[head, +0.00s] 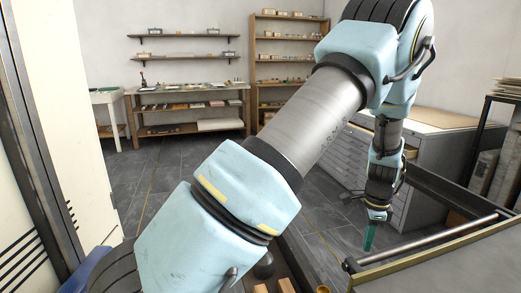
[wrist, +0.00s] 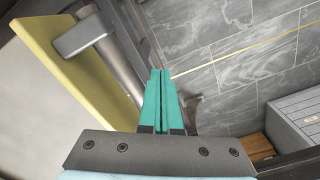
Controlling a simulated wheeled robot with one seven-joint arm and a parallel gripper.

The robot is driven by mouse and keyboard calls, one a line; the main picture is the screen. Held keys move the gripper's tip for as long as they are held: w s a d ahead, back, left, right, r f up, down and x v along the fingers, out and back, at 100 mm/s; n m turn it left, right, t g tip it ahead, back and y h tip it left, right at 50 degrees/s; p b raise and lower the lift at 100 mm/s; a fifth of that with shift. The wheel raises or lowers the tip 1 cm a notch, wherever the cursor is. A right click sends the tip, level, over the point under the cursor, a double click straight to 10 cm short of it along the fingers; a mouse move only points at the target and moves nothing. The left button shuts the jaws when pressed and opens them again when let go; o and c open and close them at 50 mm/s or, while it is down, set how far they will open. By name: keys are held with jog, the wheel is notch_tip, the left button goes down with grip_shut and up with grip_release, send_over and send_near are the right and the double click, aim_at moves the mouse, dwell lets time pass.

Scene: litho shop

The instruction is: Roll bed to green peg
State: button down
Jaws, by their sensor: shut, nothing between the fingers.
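The bed (head: 455,270) is probably the flat grey surface with a yellowish edge at the lower right of the head view. A round metal bar (head: 430,240) runs along its far side. My gripper (head: 369,248) points down just left of the bar's near end, with teal fingers. In the wrist view my gripper (wrist: 160,72) is shut and empty, its fingers side by side. A yellow-edged panel (wrist: 65,60) with a grey metal block (wrist: 82,36) is left of the fingers, and a grey cylinder (wrist: 120,75) lies beside them. I cannot make out a green peg.
A grey flat-file cabinet (head: 425,170) stands behind my gripper. Wooden shelves (head: 265,75) and a long workbench (head: 190,93) line the back wall. A cream panel (head: 65,130) is close at left. Dark tiled floor (head: 165,175) is open in the middle.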

notch_tip(320, 180, down, 3)
jog(key=shift+f+b, duration=0.1)
jog(key=shift+b, duration=0.75)
jog(key=shift+s+d, duration=0.2)
jog(key=shift+s, duration=0.5)
jog(key=shift+s+d, duration=0.1)
jog(key=shift+s, duration=0.25)
jog(key=shift+w, duration=0.15)
jog(key=p, duration=0.7)
send_near(371, 255)
jog(key=w+f, duration=0.3)
jog(key=shift+w+d+r, duration=0.15)
jog(key=shift+w+d, duration=0.05)
jog(key=shift+d, duration=0.1)
